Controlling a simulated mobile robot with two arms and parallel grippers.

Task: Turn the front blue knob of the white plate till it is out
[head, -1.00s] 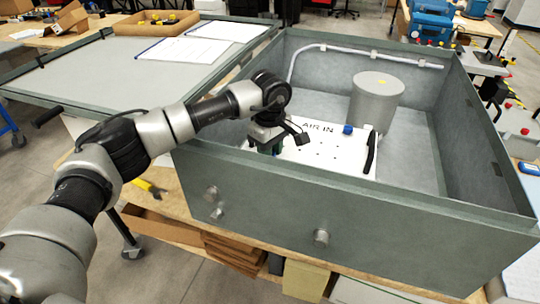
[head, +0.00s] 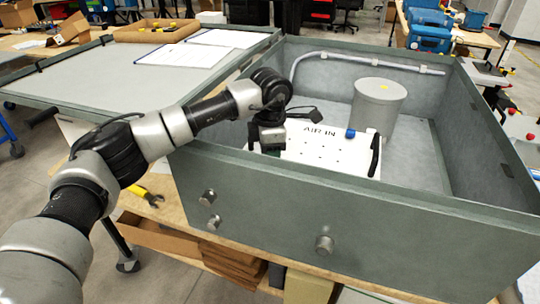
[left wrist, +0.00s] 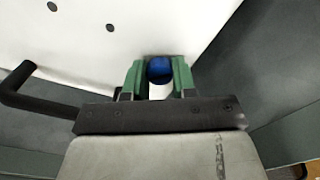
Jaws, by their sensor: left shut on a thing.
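The white plate (head: 325,148), marked AIR IN, lies inside the grey-green box. In the left wrist view my left gripper (left wrist: 159,74) has its green fingers on both sides of the front blue knob (left wrist: 160,70) and is shut on it. The knob still sits at the plate's (left wrist: 130,40) edge in that view. In the head view the wrist hides this knob. Another blue knob (head: 350,133) stands at the plate's back edge. My right gripper is not in view.
The box's front wall (head: 340,215) rises between the plate and the near side. A grey cylinder (head: 379,105) stands behind the plate, and a black handle (head: 375,155) is on the plate's right side. A white pipe (head: 350,58) runs along the back wall.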

